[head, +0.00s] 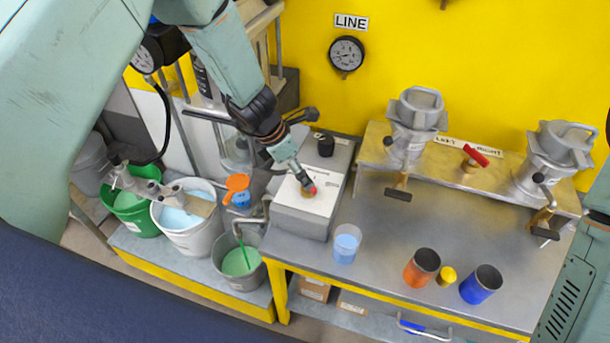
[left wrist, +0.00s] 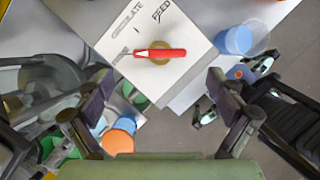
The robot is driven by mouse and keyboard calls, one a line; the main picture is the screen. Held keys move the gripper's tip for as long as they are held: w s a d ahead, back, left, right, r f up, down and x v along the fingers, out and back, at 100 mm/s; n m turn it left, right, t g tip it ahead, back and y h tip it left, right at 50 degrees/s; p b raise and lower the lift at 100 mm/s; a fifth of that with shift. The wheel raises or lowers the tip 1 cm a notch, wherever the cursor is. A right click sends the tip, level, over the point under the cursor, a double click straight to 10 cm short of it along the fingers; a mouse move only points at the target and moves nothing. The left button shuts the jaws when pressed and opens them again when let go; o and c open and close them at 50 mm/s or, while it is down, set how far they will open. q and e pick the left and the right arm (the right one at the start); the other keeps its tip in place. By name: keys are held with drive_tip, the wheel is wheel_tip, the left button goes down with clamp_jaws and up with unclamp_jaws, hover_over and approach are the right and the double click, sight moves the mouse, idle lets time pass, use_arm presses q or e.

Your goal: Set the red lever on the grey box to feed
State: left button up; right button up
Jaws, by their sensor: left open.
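The grey box (head: 299,222) stands at the left end of the workbench, with a white label plate on top. Its red lever (head: 313,190) is mostly hidden by my left gripper (head: 304,182) in the head view. In the left wrist view the red lever (left wrist: 162,53) lies across a round brass hub, its narrow end towards a small, hard-to-read word at the left. The word FEED (left wrist: 162,11) and another word ending in LATE are printed further up the plate. My left gripper (left wrist: 158,103) is open and empty, its fingers wide apart below the lever in that picture. My right gripper is not in view.
A black knob (head: 325,145) stands behind the plate. A clear beaker of blue liquid (head: 346,243) is right of the box; buckets (head: 185,218) and an orange funnel (head: 237,183) are left. Another red lever (head: 476,155) is on the back shelf. Orange (head: 421,268) and blue (head: 480,285) cups stand at the front.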

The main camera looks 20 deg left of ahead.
use_arm(q)
drive_tip(key=x, duration=0.4)
drive_tip(key=shift+w+d+r, duration=0.1)
drive_tip(key=shift+w+d, duration=0.05)
drive_tip(key=shift+d, duration=0.15)
drive_tip(key=shift+w+f, duration=0.2)
drive_tip(key=shift+f, duration=0.25)
drive_tip(key=shift+a, duration=0.15)
drive_tip(key=shift+s+r, duration=0.1)
drive_tip(key=shift+s, duration=0.15)
drive_tip(key=shift+c, duration=0.7)
drive_tip(key=shift+w+d, duration=0.15)
drive_tip(key=shift+d, duration=0.1)
drive_tip(key=c, duration=0.3)
drive_tip(key=shift+w+a, duration=0.1)
drive_tip(key=shift+a, duration=0.05)
drive_tip(key=shift+c, duration=1.4)
drive_tip(key=c, duration=0.4)
drive_tip(key=shift+c, duration=0.2)
